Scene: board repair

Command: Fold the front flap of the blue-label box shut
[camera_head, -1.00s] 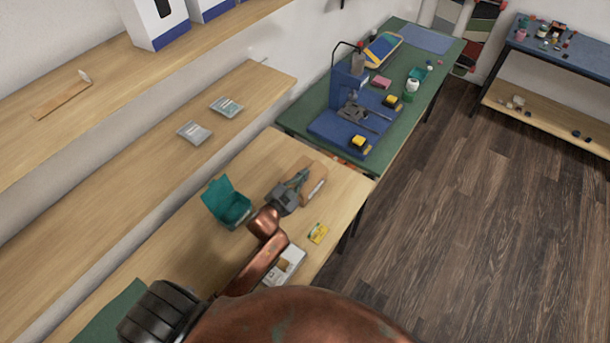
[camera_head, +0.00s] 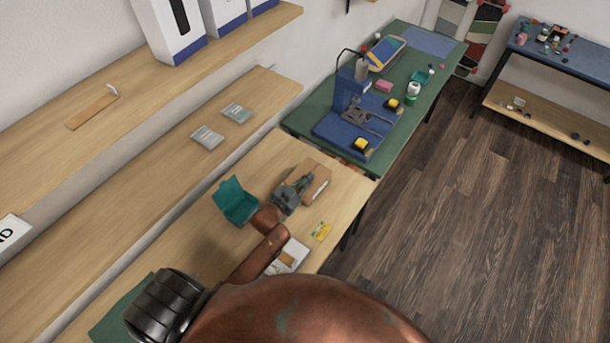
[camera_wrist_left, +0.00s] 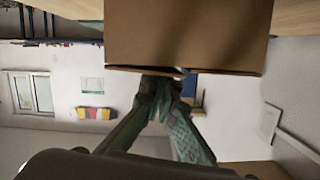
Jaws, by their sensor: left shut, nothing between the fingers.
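A brown cardboard box (camera_head: 317,181) lies on the light wood table, near its far right corner. My left gripper (camera_head: 305,181) is at the near left side of this box, fingers pointing at it and partly covering it. In the left wrist view, the box (camera_wrist_left: 188,32) fills the top of the picture, and the shut, empty left gripper (camera_wrist_left: 163,84) meets or nearly meets its lower edge. I cannot tell whether they touch. The flap's angle is unclear and no blue label can be made out for sure. My right gripper is not in view.
An open teal box (camera_head: 238,207) stands left of my gripper. The green bench (camera_head: 416,108) with a blue fixture (camera_head: 345,130) stands beyond. Wooden shelves (camera_head: 150,150) run along the left wall.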

